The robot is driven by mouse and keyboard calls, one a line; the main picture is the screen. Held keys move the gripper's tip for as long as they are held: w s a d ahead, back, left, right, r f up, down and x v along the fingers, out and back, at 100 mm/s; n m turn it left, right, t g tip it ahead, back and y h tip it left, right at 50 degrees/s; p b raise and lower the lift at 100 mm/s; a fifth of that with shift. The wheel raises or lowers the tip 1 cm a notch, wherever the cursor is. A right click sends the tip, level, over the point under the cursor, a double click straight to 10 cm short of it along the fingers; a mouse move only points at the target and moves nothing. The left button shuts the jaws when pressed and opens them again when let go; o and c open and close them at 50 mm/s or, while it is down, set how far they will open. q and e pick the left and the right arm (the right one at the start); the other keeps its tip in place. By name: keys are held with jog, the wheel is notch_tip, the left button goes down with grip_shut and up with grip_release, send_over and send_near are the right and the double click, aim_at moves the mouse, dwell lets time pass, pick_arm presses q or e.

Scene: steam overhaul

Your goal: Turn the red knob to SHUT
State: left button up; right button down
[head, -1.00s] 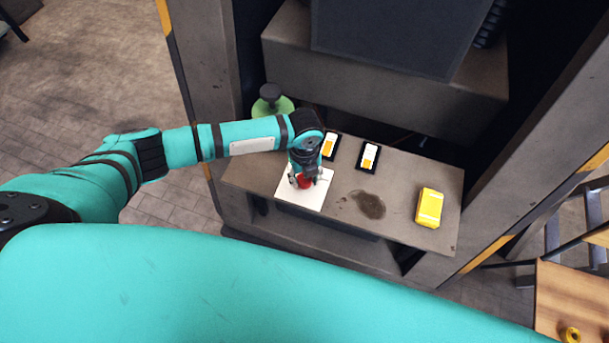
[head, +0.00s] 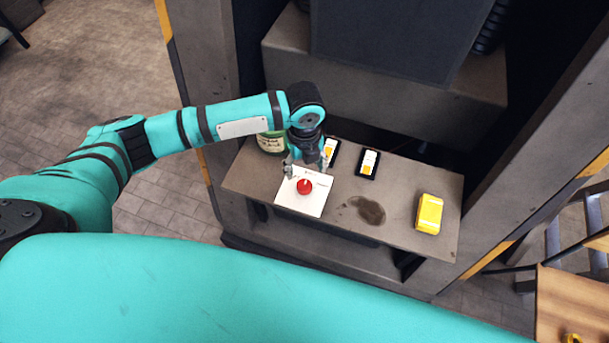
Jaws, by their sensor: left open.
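The red knob (head: 304,186) sits in the middle of a white plate (head: 313,206) on the grey shelf. It is round with a small pale mark on top; the lettering on the plate is too small to read. My left gripper (head: 305,169) is open and empty, above and just behind the knob, apart from it. Its fingers cover part of the plate's far edge. My right gripper is not in view.
Two black-framed cards (head: 368,163) with orange and white faces stand behind the plate. A dark stain (head: 367,210) and a yellow box (head: 430,213) are to the right. A green container (head: 270,142) stands at the left, partly behind my arm. A grey block overhangs the shelf's back.

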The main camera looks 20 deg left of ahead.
pick_arm(q)
jog(key=shift+r, duration=1.6)
